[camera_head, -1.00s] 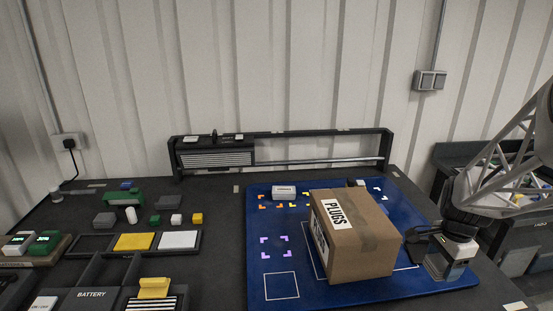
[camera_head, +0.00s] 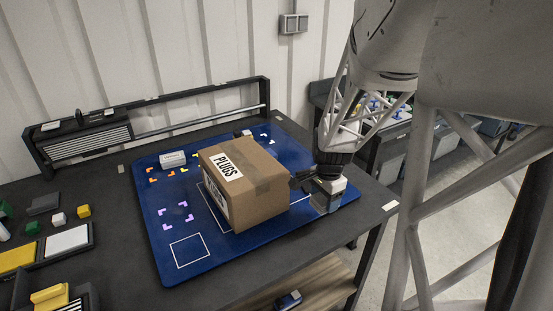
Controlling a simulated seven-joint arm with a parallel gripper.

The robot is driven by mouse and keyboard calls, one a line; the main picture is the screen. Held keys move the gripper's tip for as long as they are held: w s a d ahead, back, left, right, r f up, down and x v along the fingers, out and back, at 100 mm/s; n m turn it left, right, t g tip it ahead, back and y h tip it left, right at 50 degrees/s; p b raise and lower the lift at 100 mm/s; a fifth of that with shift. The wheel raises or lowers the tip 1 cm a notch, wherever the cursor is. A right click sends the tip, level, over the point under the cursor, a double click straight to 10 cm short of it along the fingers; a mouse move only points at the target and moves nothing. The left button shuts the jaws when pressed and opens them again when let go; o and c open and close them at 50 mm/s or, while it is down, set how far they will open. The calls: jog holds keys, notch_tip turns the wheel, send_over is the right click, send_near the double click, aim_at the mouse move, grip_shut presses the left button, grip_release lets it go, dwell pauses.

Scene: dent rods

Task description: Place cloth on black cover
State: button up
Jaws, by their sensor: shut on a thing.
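A brown cardboard box (camera_head: 243,184) labelled PLUGS sits on the blue mat (camera_head: 195,262), over a white outline. My gripper (camera_head: 299,180) is low at the box's right side, its dark fingers against the box. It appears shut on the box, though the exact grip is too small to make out. I cannot pick out a cloth for certain. I cannot tell which dark thing is the black cover.
A small white block (camera_head: 174,158) lies on the mat behind the box. A dark rack (camera_head: 88,137) stands along the back. White (camera_head: 67,241) and yellow (camera_head: 18,256) panels lie at left. A shelf (camera_head: 300,284) is below the table's front edge.

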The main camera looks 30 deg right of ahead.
jog(key=w+d, duration=0.2)
jog(key=w, duration=0.2)
jog(key=w+d+f, duration=0.1)
jog(key=w+d, duration=0.2)
jog(key=w, duration=0.1)
jog(key=w+d, duration=0.3)
jog(key=w, duration=0.1)
jog(key=shift+w+f, duration=0.2)
jog(key=shift+w, duration=0.1)
jog(key=shift+f, duration=0.15)
jog(key=shift+f, duration=1.6)
jog(key=shift+f, duration=0.15)
jog(key=o, duration=0.9)
jog(key=shift+r, duration=6.15)
